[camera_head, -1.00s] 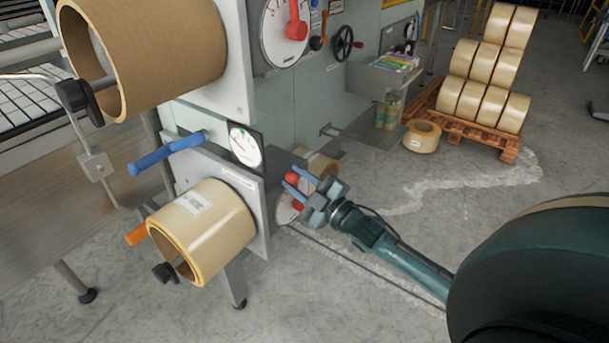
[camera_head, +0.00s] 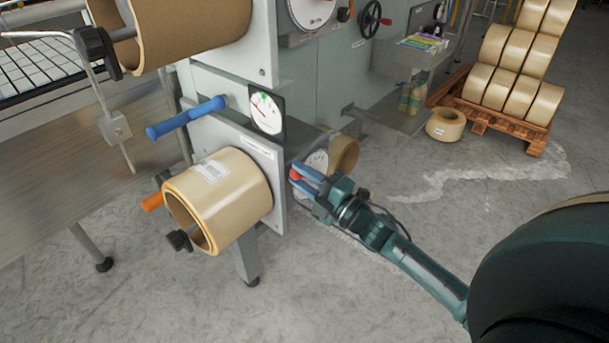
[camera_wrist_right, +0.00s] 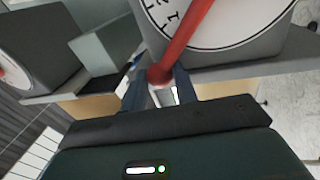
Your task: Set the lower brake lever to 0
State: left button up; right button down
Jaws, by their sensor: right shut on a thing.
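The lower brake lever is a red arm with a round red knob (camera_head: 296,174), mounted on a white dial (camera_head: 318,159) on the side of the lower roll station. In the right wrist view the red lever (camera_wrist_right: 188,40) crosses the dial face (camera_wrist_right: 235,22), and its knob (camera_wrist_right: 160,76) sits between my fingers. My right gripper (camera_head: 304,179) is shut on the knob, its blue fingers on either side of it. The dial's numbers are too small or cut off to read, so the lever's setting cannot be told. My left gripper is out of view.
A tape roll (camera_head: 220,197) on the lower spindle and a blue handle (camera_head: 187,117) stand left of the dial. A small gauge (camera_head: 266,112) is above. A loose roll (camera_head: 445,125) and a loaded pallet (camera_head: 490,123) stand right. Floor around my right arm is clear.

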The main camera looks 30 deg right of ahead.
jog(key=shift+d, duration=0.15)
jog(key=c, duration=1.5)
grip_release()
jog(key=shift+o, duration=0.7)
jog(key=shift+s, duration=0.1)
jog(key=b+v, duration=0.1)
jog(key=v, duration=1.2)
jog(key=shift+b, duration=0.4)
